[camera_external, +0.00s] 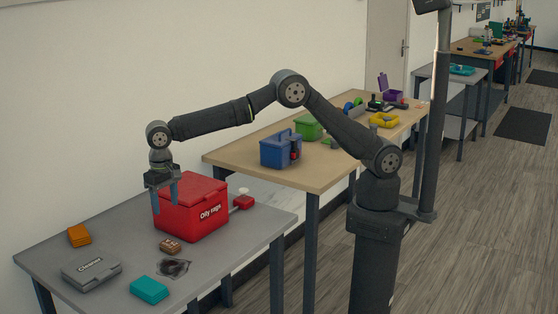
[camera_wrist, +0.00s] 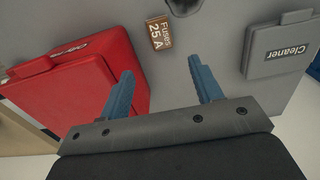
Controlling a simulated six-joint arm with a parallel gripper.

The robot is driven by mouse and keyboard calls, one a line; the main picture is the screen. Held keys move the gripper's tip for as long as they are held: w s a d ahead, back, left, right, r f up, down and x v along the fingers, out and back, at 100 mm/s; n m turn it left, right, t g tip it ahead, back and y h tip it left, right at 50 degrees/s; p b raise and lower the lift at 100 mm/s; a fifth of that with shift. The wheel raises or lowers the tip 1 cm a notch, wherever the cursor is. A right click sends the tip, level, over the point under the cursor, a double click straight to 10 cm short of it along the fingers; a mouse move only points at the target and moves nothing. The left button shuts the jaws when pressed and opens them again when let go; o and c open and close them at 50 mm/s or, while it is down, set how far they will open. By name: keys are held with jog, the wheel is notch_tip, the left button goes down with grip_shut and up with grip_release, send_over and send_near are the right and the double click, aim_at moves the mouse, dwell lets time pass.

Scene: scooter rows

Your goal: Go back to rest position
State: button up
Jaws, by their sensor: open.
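My gripper (camera_external: 166,194) is above the grey table, on the near left side of a red box labelled "Oily rags" (camera_external: 190,213). Its two blue fingers are spread apart with nothing between them, as the wrist view (camera_wrist: 166,92) also shows. The red box is closed and stands to the left of the fingers in the wrist view (camera_wrist: 75,85). My arm is bent up and over, reaching out from its base toward the grey table. In the outside view the fingers overlap the box, and I cannot tell whether they touch it.
On the grey table (camera_external: 215,265) lie an orange box (camera_external: 79,235), a grey Cleaner case (camera_external: 92,270), a teal box (camera_external: 149,290), a brown fuses box (camera_external: 170,246) and a dark crumpled item (camera_external: 174,268). A wooden table (camera_external: 235,160) with a blue caddy (camera_external: 275,151) stands behind.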

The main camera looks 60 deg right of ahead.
notch_tip(320, 180, up, 7)
jog(key=w+d+m, duration=0.1)
jog(key=w+d, duration=0.3)
jog(key=d, duration=0.1)
jog(key=w+d+m, duration=0.1)
jog(key=w+d, duration=0.3)
jog(key=d, duration=0.2)
jog(key=w+d+m, duration=0.1)
jog(key=w+d, duration=0.3)
jog(key=d, duration=0.1)
jog(key=shift+w+d+f, duration=0.1)
jog(key=shift+w+d, duration=0.1)
jog(key=shift+w, duration=0.2)
jog(key=w+d+m, duration=0.2)
jog(key=w+d, duration=0.2)
jog(key=d, duration=1)
jog(key=w+d+m, duration=0.2)
jog(key=w+d, duration=0.2)
jog(key=d, duration=1.1)
jog(key=shift+r+m, duration=0.2)
jog(key=shift+m, duration=0.2)
jog(key=shift+o, duration=1)
